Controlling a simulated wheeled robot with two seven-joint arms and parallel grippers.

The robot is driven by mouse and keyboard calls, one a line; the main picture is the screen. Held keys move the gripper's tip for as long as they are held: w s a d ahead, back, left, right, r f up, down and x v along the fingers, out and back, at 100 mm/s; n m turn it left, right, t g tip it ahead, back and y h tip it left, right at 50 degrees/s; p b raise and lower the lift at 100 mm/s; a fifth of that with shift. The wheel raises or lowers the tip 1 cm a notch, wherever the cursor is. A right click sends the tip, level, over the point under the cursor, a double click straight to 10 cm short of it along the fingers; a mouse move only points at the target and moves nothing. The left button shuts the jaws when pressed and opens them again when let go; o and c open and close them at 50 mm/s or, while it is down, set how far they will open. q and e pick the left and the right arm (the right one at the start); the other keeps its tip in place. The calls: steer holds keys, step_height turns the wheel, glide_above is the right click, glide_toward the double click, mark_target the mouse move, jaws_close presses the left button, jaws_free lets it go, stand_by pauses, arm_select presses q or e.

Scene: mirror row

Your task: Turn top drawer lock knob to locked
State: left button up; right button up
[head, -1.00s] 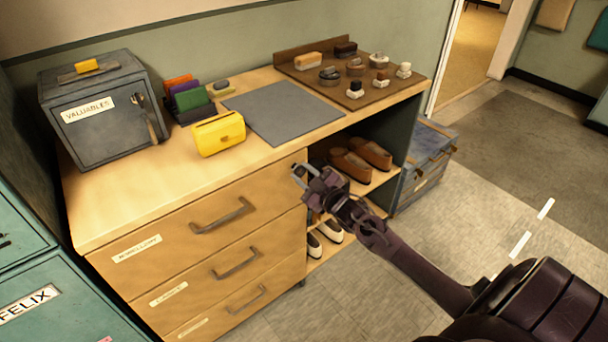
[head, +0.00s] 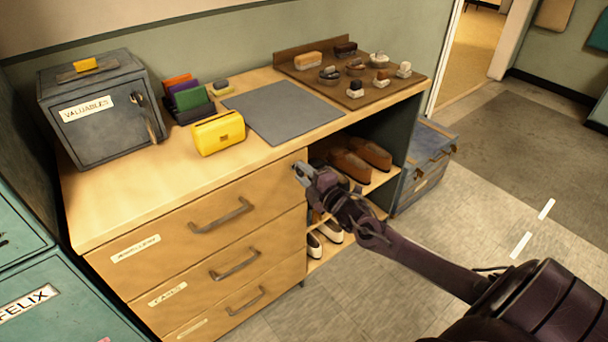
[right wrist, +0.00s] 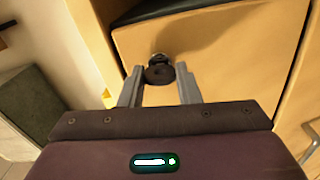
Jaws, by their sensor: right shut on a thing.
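The top drawer (head: 170,218) of the wooden cabinet is closed, with a label and a grey bar handle. Its lock knob (right wrist: 160,73) is a small dark round piece near the drawer's upper right corner, seen in the right wrist view between my finger pads. My right gripper (head: 299,171) is at that corner and shut on the knob; it also shows in the right wrist view (right wrist: 159,82). In the head view the fingers hide the knob. Its lock marking cannot be read. My left gripper is not in view.
Two closed drawers lie below. Open shelves with brown shoes (head: 352,165) and pale shoes are right of the drawers, close to my right arm. A blue trunk (head: 418,175) stands beyond. A yellow box (head: 219,134) and a grey mat (head: 283,112) are on the top.

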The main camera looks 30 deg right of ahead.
steer(key=shift+n, duration=0.9)
steer(key=o, duration=1)
steer(key=shift+s+d, duration=0.15)
steer(key=shift+s, duration=1.8)
steer(key=shift+s+d, duration=0.1)
steer(key=shift+s, duration=1.85)
